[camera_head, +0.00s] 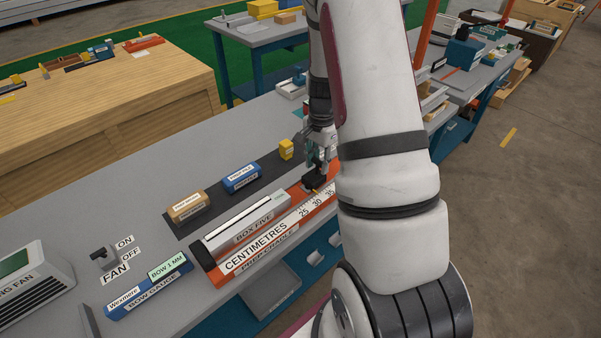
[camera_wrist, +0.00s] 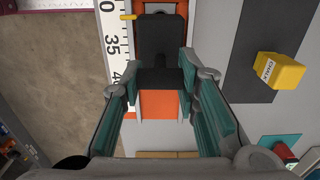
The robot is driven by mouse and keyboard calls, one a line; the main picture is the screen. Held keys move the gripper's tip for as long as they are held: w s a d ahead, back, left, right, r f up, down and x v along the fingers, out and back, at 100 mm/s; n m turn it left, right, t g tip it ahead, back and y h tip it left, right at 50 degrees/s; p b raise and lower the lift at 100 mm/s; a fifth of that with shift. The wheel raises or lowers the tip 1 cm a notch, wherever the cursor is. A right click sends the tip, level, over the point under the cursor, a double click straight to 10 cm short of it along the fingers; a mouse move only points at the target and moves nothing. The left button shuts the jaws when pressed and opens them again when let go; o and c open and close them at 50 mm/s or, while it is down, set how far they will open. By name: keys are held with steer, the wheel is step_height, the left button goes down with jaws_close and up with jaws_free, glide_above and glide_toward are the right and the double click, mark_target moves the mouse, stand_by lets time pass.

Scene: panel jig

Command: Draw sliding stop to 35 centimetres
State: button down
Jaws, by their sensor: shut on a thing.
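The sliding stop (camera_wrist: 160,32) is a black block with a raised handle and a small yellow pointer, set in the orange cradle (camera_wrist: 150,104). My gripper (camera_wrist: 162,75) is shut on the stop's handle, its teal fingers on either side. The white centimetre scale (camera_wrist: 112,60) runs beside the stop, and the pointer lies between 30 and 35, nearer 30. In the head view, my gripper (camera_head: 316,163) is over the black stop (camera_head: 313,183), partly hidden by my arm. The scale (camera_head: 265,247) shows 25, 30 and 35 there.
A yellow block (camera_head: 286,149), a blue block (camera_head: 241,178) and a brown block (camera_head: 187,206) stand on the dark mat behind. The fan switch (camera_head: 102,258) is at the bench's left.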

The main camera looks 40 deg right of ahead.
steer(key=shift+d+b, duration=0.3)
steer(key=shift+d, duration=1.65)
steer(key=c, duration=1.2)
jaws_free()
steer(key=shift+a, duration=0.1)
step_height(320, 180, up, 12)
